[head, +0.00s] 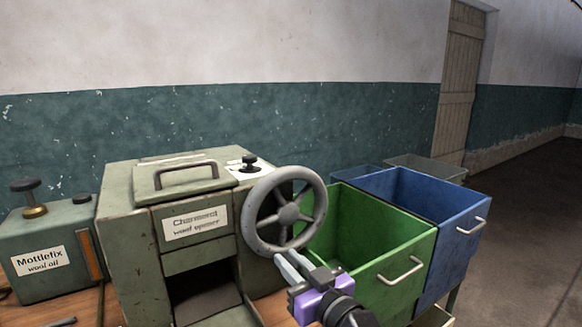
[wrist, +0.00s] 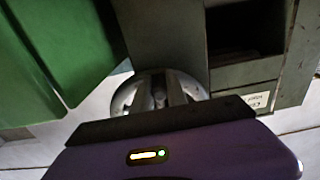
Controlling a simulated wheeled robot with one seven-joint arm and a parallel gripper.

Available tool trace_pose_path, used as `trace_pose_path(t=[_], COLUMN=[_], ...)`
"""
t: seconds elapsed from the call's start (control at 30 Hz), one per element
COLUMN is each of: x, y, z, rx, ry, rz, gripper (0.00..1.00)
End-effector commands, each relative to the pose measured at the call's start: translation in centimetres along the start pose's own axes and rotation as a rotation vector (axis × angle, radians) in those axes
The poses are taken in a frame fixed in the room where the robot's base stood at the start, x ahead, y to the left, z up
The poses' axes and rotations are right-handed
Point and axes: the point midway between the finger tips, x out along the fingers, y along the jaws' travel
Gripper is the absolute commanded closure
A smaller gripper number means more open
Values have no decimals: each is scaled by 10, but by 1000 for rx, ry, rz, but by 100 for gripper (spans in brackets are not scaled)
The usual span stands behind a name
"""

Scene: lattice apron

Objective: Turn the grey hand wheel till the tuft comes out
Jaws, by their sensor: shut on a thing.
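The grey hand wheel (head: 313,222) is on the right side of the green-grey wool opener (head: 118,231), facing me at a slant. My gripper (head: 284,261), with pale fingers and a purple body, is shut on the lower part of the wheel's rim. In the wrist view the grey wheel (wrist: 124,98) shows just beyond my gripper's purple body, which hides part of it. The opener has a dark mouth (head: 203,286) low on its front. It also shows in the wrist view (wrist: 245,30). No tuft is visible in either view.
A green bin (head: 385,250) stands close to the right of the wheel, with a blue bin (head: 450,228) beside it. A wool oil box (head: 50,245) with a black knob stands to the left. A wooden bench (head: 95,305) carries the machines. Open floor lies far right.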

Motion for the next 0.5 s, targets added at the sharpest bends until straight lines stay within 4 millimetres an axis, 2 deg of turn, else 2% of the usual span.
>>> trace_pose_path(t=[0.23,0.5], x=[0,0], y=[-4,-31], z=[-1,-16], rx=[0,1], ry=[-3,-4], rz=[-2,-3], gripper=[100,100])
